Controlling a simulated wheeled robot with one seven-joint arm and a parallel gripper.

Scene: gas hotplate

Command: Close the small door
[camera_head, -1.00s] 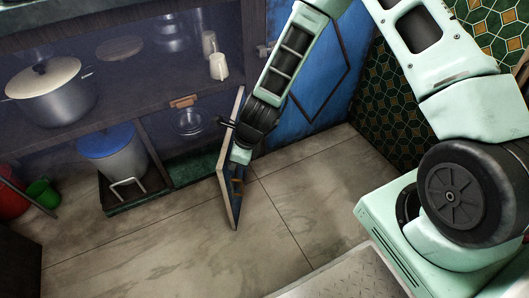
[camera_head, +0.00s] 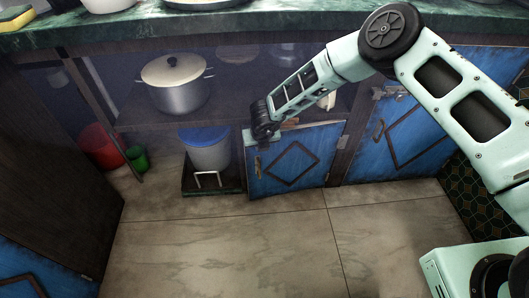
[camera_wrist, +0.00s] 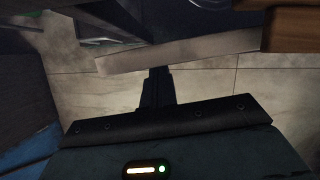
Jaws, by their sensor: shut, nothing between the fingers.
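The small door (camera_head: 305,150) is a blue panel with a dark diamond frame, low in the cabinet, hinged at its right side. It stands over most of its compartment. Its left edge seems slightly forward of the cabinet front, though the exact gap is hard to tell. My gripper (camera_head: 262,142) is at the door's upper left corner, on its outer side, fingers pointing down. In the wrist view, the dark fingers (camera_wrist: 158,80) are together and empty, close to the door's pale edge (camera_wrist: 185,50). Whether they touch it is unclear.
A larger blue door (camera_head: 400,140) is to the right. A blue-lidded pot (camera_head: 207,155) stands in the open bay to the left, a lidded pot (camera_head: 180,95) on the shelf above. Red (camera_head: 100,147) and green (camera_head: 138,158) buckets are further left. The floor (camera_head: 220,240) in front is clear.

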